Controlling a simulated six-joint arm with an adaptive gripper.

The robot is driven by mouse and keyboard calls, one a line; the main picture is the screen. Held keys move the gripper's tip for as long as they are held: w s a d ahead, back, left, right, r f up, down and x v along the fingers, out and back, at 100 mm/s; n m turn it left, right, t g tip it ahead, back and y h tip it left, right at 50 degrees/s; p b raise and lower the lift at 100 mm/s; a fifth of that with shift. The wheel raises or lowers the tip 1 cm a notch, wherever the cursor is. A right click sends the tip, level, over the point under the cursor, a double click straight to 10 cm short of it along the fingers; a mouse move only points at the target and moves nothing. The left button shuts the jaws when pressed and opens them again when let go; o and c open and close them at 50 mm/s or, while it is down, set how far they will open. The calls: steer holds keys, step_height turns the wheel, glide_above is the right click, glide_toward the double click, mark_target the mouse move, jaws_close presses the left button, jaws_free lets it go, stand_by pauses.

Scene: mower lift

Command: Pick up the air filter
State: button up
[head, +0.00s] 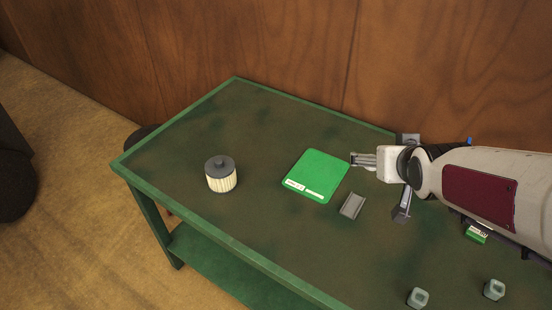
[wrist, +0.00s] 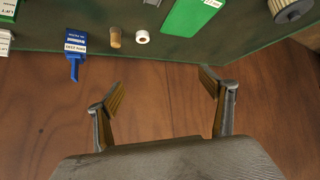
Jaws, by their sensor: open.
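The air filter (head: 220,178) is a short cream pleated cylinder with a dark grey cap and a small knob on top. It stands upright on the left part of the green table in the head view. In the wrist view the air filter (wrist: 290,9) shows at the top right corner, cut off by the picture edge. My gripper (head: 356,160) is in the air at the right, beyond the green mat and well apart from the filter. In the wrist view my gripper (wrist: 161,86) has its fingers spread, with nothing between them.
A green mat (head: 317,174) with white labels lies between filter and gripper. A grey channel piece (head: 352,206) lies beside it. Two grey blocks (head: 418,297) (head: 494,289) stand at the front right. A blue labelled container (wrist: 75,45) shows in the wrist view. Table around the filter is clear.

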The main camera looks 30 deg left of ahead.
mark_target(226, 176)
steer(key=s+a+f+n+y, duration=0.15)
steer(key=a+f, duration=0.25)
steer(key=a, duration=0.5)
steer(key=s+a+f+n+g+y, duration=0.15)
steer(key=a+f, duration=0.35)
steer(key=a, duration=0.5)
steer(key=s+a+f+n+y, duration=0.15)
steer(key=a+f, duration=0.25)
steer(key=a, duration=0.5)
steer(key=s+a+f+y, duration=0.1)
steer(key=s+a+f, duration=0.1)
steer(key=s+a+f+n+g+y, duration=0.1)
steer(key=s+a+f, duration=0.1)
steer(key=a, duration=0.1)
steer(key=s+a+f+n+y, duration=0.1)
steer(key=s+a+f, duration=0.1)
steer(key=a+f, duration=0.1)
steer(key=shift+a, duration=0.15)
steer(key=shift+w, duration=0.1)
steer(key=shift+g+x, duration=0.25)
steer(key=shift+x, duration=1)
steer(key=shift+a, duration=0.1)
steer(key=shift+x, duration=2.5)
steer(key=shift+r, duration=0.1)
